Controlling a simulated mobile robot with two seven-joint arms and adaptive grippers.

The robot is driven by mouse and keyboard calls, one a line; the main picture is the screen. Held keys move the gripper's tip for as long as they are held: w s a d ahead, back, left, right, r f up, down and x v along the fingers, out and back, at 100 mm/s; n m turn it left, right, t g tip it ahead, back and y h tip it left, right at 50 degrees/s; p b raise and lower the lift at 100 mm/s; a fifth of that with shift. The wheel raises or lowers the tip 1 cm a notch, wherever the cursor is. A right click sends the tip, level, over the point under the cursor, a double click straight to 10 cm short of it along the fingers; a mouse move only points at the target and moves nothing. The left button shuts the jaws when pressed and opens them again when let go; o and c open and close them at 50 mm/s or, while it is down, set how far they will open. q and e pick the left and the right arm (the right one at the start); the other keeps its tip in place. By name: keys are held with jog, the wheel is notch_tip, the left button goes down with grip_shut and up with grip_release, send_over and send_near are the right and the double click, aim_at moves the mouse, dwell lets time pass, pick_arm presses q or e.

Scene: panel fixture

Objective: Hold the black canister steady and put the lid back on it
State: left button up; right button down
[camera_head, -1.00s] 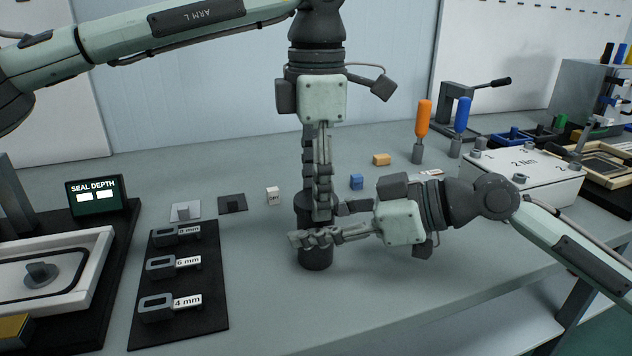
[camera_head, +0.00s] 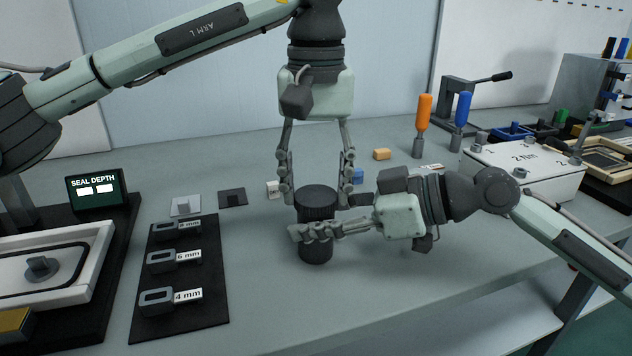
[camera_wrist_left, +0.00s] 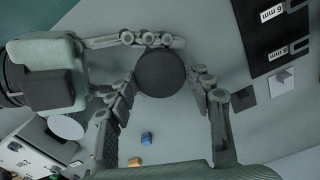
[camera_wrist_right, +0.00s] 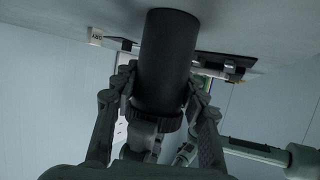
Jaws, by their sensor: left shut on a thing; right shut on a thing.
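The black canister (camera_head: 316,253) stands upright on the bench near its middle. My right gripper (camera_head: 310,226) is shut on its body from the right, one finger across its front. The ribbed black lid (camera_head: 316,203) sits on top of the canister, slightly wider than the body. My left gripper (camera_head: 317,190) points down from above, shut on the lid with a finger on either side. The left wrist view shows the lid as a dark disc (camera_wrist_left: 160,74) between my left fingers. The right wrist view shows the canister (camera_wrist_right: 166,60) and lid rim (camera_wrist_right: 157,118) in line. Whether the lid is fully seated cannot be told.
A black mat (camera_head: 190,318) with labelled gauges lies to the left, beside the seal depth display (camera_head: 95,192). A blue block (camera_head: 357,175) and an orange block (camera_head: 381,154) lie behind. A white box (camera_head: 530,172) stands right. The front bench is clear.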

pick_arm(q)
jog(key=m, duration=1.2)
jog(key=o, duration=0.8)
jog(key=shift+o, duration=0.2)
jog(key=shift+r, duration=0.1)
jog(key=shift+r, duration=2.15)
jog(key=shift+c, duration=0.5)
